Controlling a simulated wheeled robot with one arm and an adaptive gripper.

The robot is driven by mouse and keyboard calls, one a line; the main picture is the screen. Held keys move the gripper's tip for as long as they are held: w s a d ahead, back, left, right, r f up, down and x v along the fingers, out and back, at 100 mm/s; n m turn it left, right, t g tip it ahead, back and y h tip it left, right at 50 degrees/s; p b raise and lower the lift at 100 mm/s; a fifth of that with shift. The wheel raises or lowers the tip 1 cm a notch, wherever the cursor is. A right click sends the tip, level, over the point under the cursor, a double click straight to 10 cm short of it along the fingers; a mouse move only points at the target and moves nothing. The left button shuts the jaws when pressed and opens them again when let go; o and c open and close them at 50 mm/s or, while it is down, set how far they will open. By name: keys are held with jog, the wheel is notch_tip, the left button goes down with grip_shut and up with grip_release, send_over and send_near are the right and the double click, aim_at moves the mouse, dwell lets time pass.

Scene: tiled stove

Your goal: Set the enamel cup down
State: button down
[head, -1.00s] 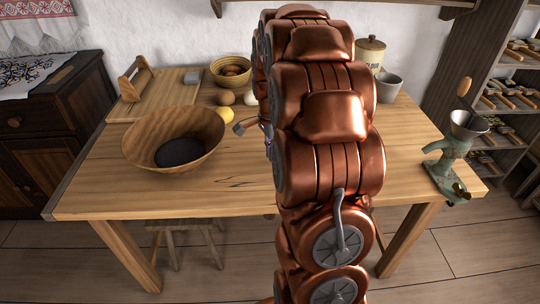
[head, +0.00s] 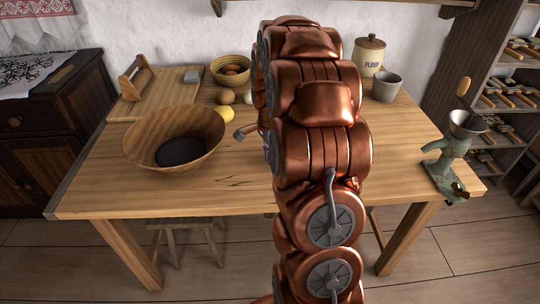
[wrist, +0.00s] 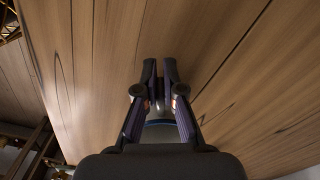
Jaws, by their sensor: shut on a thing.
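In the wrist view my gripper (wrist: 160,70) points at the wooden table top. Its two fingers are close together and shut on the enamel cup (wrist: 159,125). Only a pale part of the cup with a dark blue rim shows between the fingers; my gripper's body hides the rest. I cannot tell whether the cup touches the table. In the head view my copper arm hides the cup and most of my gripper.
The front middle is clear.

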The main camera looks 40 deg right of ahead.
jog(key=shift+f, duration=0.2)
jog(key=c, duration=1.3)
grip_release()
notch_tip(320, 180, up, 12)
jog(key=f, duration=0.1)
jog(key=s+a+r+n, duration=0.2)
jog(key=s+a+n, duration=0.25)
jog(key=a, duration=0.45)
jog(key=s+a+f+n+g, duration=0.1)
jog(key=s+a+f+n, duration=0.1)
jog(key=s+a+n, duration=0.6)
jog(key=s+a+f+n+g, duration=0.1)
jog(key=s+a+f+n, duration=0.2)
jog(key=s+a+n, duration=0.5)
jog(key=s+a, duration=0.1)
jog(key=s, duration=0.6)
jog(key=shift+a+b, duration=0.35)
jog(key=shift+b, duration=0.05)
